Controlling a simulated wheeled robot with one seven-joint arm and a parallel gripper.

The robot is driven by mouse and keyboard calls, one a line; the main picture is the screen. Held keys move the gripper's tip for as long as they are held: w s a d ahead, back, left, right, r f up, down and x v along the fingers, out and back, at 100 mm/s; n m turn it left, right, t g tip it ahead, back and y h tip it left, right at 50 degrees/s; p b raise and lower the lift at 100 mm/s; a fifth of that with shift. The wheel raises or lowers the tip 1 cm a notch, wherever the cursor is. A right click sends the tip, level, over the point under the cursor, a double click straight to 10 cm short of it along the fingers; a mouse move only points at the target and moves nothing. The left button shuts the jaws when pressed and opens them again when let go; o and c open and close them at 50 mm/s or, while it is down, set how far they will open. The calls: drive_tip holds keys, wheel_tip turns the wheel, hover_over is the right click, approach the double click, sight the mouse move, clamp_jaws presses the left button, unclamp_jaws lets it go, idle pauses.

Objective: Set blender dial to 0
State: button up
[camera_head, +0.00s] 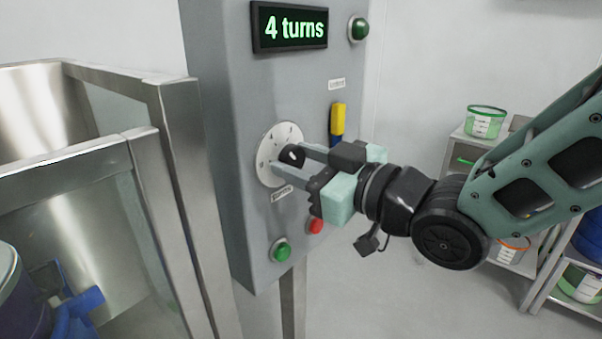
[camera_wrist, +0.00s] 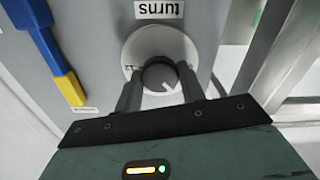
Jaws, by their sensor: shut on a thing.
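The blender dial is a black round knob (camera_head: 291,156) with a white pointer mark, on a pale round scale plate (camera_head: 268,176) on the grey control panel. My gripper (camera_head: 287,160) reaches it from the right, its two fingers on either side of the knob. In the wrist view the fingers are shut on the knob (camera_wrist: 160,77), and its white mark points down and right in that picture. Much of the scale's numbering is hidden or too small to read. The display (camera_head: 290,27) above reads "4 turns".
The panel also bears a yellow and blue handle (camera_head: 337,124), a green button (camera_head: 281,250), a red button (camera_head: 316,226) and a green lamp or button (camera_head: 358,29) near the top. Steel railings (camera_head: 165,120) stand at left. Shelves with tubs (camera_head: 485,122) stand at right.

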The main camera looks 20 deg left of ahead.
drive_tip(key=n+b, duration=0.1)
drive_tip(key=b, duration=0.1)
drive_tip(key=n+b, duration=0.2)
drive_tip(key=b, duration=0.1)
drive_tip(key=n+b, duration=0.2)
drive_tip(key=shift+f+b, duration=0.3)
drive_tip(key=shift+f, duration=0.05)
drive_tip(key=n+b, duration=0.3)
drive_tip(key=shift+r+b, duration=0.1)
drive_tip(key=shift+b, duration=0.3)
drive_tip(key=shift+r+n+b, duration=0.1)
drive_tip(key=shift+n+b, duration=0.75)
drive_tip(key=shift+n, duration=0.15)
drive_tip(key=shift+r, duration=0.1)
drive_tip(key=o, duration=1)
drive_tip(key=shift+c, duration=0.2)
